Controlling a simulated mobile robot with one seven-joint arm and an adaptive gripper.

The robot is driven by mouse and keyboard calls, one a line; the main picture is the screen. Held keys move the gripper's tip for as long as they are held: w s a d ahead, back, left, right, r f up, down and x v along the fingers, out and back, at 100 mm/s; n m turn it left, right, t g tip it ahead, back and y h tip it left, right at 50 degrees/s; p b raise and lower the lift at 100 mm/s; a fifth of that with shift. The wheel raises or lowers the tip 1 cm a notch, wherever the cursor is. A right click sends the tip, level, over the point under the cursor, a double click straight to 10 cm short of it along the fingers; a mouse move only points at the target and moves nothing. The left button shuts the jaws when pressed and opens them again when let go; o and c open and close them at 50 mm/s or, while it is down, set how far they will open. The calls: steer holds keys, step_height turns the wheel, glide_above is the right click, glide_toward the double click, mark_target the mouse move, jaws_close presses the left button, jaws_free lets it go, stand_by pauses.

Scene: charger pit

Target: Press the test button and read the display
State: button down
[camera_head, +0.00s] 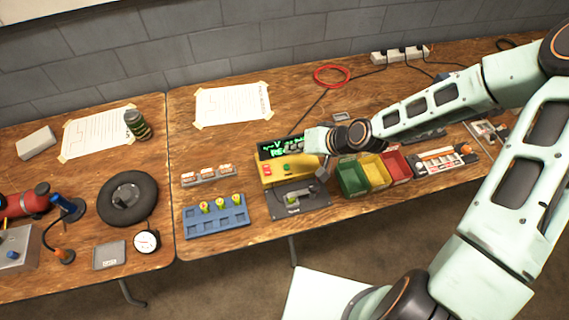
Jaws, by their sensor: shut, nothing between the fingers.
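The yellow tester (272,179) stands on the workbench at picture centre, with a red button and a green button on its top. Its dark display (265,151) stands behind the buttons and shows green characters. My arm hides the right part of the display, so I can read only "V" and "RE" at its left. A dark grey plate with a small fixture (290,204) lies in front of the tester. My gripper (320,184) is shut and empty, pointing down at the tester's right end. I cannot tell whether it touches the tester.
Green, yellow (376,178) and red bins stand close to the right of my gripper. A blue tray (214,226) with several cells and a grey rack (207,174) sit left of the tester. A red cable ring (331,76) and power strip lie at the back.

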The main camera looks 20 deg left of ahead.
mark_target(289, 167)
steer(key=shift+w+a+r, duration=0.45)
steer(key=shift+a+r, duration=0.1)
steer(key=shift+a, duration=0.15)
steer(key=shift+f, duration=0.1)
step_height(289, 167, down, 9)
steer(key=b, duration=0.6)
steer(key=shift+b, duration=0.4)
stand_by(0.6)
steer(key=shift+f+b, duration=0.3)
steer(key=shift+b, duration=0.1)
steer(key=shift+f+b, duration=0.4)
stand_by(0.6)
steer(key=shift+r, duration=0.15)
steer(key=shift+r+p, duration=0.6)
steer(key=shift+r, duration=0.1)
